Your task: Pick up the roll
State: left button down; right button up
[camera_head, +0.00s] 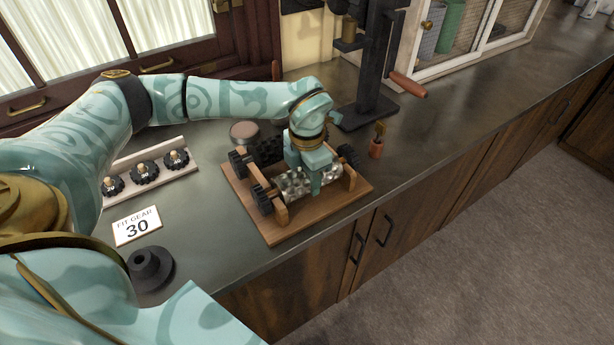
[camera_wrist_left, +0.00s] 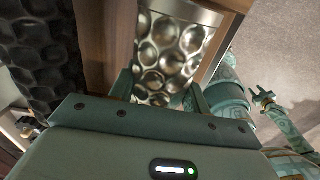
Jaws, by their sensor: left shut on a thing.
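The roll is a shiny metal roller with a dimpled surface (camera_head: 296,187), lying across the wooden stand on the counter. My left gripper (camera_head: 313,180) points down over the roll and is shut on it near its middle. In the left wrist view the dimpled roll (camera_wrist_left: 168,50) runs between the two fingers of the left gripper (camera_wrist_left: 160,98). I cannot tell whether the roll still touches its supports. A small teal, claw-like shape at the right of the wrist view looks like my right gripper (camera_wrist_left: 262,97); its jaws are too small to read.
The wooden stand (camera_head: 285,236) carries black gears and a dark textured roller (camera_head: 266,151) behind the roll. A rack with gears (camera_head: 146,167), a card reading "FIT GEAR 30" (camera_head: 138,227) and a dark press (camera_head: 367,110) stand nearby. The counter at right is mostly clear.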

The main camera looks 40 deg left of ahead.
pick_arm(q)
jog(key=shift+r, duration=0.15)
notch_tip(320, 180, up, 9)
jog(key=shift+p, duration=1.15)
jog(key=shift+r, duration=0.45)
